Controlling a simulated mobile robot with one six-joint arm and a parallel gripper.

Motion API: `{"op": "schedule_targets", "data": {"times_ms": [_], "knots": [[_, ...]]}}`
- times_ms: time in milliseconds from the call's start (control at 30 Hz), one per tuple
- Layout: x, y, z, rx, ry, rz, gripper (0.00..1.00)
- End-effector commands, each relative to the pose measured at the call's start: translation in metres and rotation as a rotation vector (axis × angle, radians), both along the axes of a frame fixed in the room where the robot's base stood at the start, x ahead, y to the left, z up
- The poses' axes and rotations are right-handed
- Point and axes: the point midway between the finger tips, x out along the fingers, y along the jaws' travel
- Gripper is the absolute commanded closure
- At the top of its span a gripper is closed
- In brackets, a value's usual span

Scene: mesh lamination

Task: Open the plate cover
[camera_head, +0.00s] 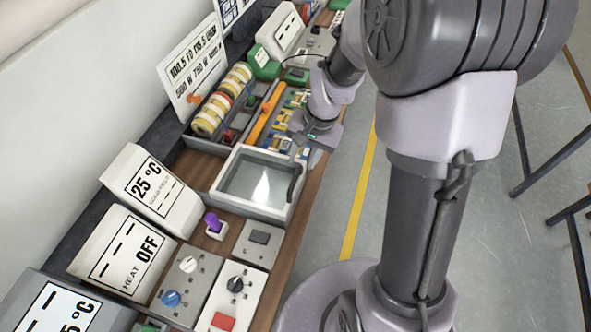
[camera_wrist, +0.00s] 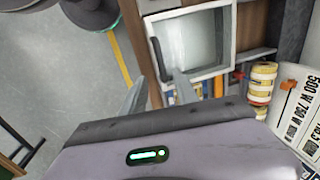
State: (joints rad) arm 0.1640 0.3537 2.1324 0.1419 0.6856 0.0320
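The plate cover (camera_head: 258,185) is a flat glass lid in a white frame on the workbench, and it lies closed. It also shows at the top of the wrist view (camera_wrist: 192,42). Its dark curved handle (camera_head: 295,182) is on the side nearest the aisle; the wrist view shows it too (camera_wrist: 160,62). My gripper (camera_wrist: 160,77) is open, with its two fingers apart and nothing between them. In the wrist view the handle appears just beyond the fingertips, nearer the right finger. In the head view my gripper (camera_head: 303,150) is above the bench at the cover's far end; its fingertips are hard to make out.
Behind the cover stand rolls of tape (camera_head: 222,100) and an orange-handled tool (camera_head: 266,112). Display boxes (camera_head: 152,188) line the wall side. A purple switch (camera_head: 215,223) and knob panels (camera_head: 187,285) are in front. The aisle floor (camera_head: 345,190) is clear.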

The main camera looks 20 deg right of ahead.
Motion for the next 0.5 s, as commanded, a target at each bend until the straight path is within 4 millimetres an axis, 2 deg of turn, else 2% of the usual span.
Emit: {"op": "schedule_targets", "data": {"times_ms": [33, 200, 333, 500], "knots": [[0.0, 0.003, -0.019, 0.0, 0.005, 0.002, 0.64], [0.006, 0.01, -0.065, 0.0, 0.002, 0.001, 0.64], [0.009, 0.014, -0.087, 0.0, 0.001, 0.001, 0.64], [0.011, 0.016, -0.098, -0.001, 0.0, 0.002, 0.64]]}}
